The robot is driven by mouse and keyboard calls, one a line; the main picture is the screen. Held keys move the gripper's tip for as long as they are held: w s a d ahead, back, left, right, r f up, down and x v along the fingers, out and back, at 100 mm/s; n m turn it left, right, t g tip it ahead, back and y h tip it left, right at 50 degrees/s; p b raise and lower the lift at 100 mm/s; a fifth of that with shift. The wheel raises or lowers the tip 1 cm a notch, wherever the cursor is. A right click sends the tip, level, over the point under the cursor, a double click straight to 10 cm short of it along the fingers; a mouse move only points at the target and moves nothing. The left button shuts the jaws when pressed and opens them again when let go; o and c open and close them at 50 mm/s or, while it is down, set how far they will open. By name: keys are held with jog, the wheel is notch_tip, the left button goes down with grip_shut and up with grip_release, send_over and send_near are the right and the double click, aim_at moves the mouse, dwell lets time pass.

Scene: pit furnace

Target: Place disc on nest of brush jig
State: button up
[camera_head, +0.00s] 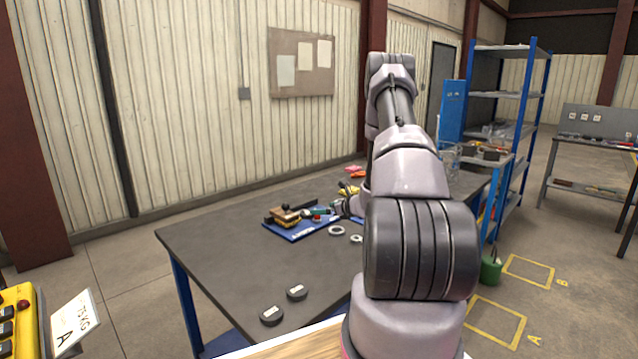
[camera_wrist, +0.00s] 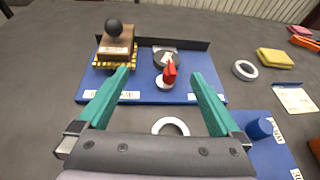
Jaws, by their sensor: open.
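The brush jig (camera_wrist: 133,92) is a blue plate with a dark back rail; it also shows in the head view (camera_head: 291,235). A brush (camera_wrist: 116,44) with a wooden block, black knob and yellow bristles stands at its left. A dark round disc (camera_wrist: 175,63) with a pale top patch is on the plate, partly hidden by a red upright part (camera_wrist: 169,72) with a pale round base. I cannot tell whether the disc is in a nest. My gripper (camera_wrist: 160,73) is open and empty, its teal fingers apart over the plate's front side. In the head view my arm partly hides this area.
Two black labelled discs (camera_head: 271,315) (camera_head: 297,293) lie near the table's front edge. A pale ring (camera_wrist: 171,126) lies before the plate, another (camera_wrist: 245,70) to its right. A second blue plate (camera_wrist: 273,151) bears a blue peg (camera_wrist: 259,128). The table's left (camera_head: 215,245) is clear.

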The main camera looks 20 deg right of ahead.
jog(key=s+a+r+n+g+y, duration=0.25)
jog(key=a+r+n, duration=0.35)
jog(key=a+r, duration=0.4)
jog(key=s+a+r+n+g+y, duration=0.25)
jog(key=a+r+n, duration=0.25)
jog(key=a+r, duration=0.5)
jog(key=s+a+r+n+g, duration=0.1)
jog(key=s+a+r+n, duration=0.25)
jog(key=s+r, duration=0.3)
jog(key=s+a+r+n+g, duration=0.2)
jog(key=s+r+n, duration=0.35)
jog(key=s, duration=0.25)
jog(key=s+d+r+n+t+h, duration=0.1)
jog(key=s+r+n+h, duration=0.2)
jog(key=s, duration=0.6)
jog(key=s+d+r+n+t+h, duration=0.1)
jog(key=s+r+n+h, duration=0.2)
jog(key=s, duration=0.7)
jog(key=n, duration=0.2)
jog(key=shift+d+r+n+h, duration=0.2)
jog(key=shift+r+n+h, duration=0.05)
jog(key=shift+n+h, duration=0.05)
jog(key=shift+c, duration=0.3)
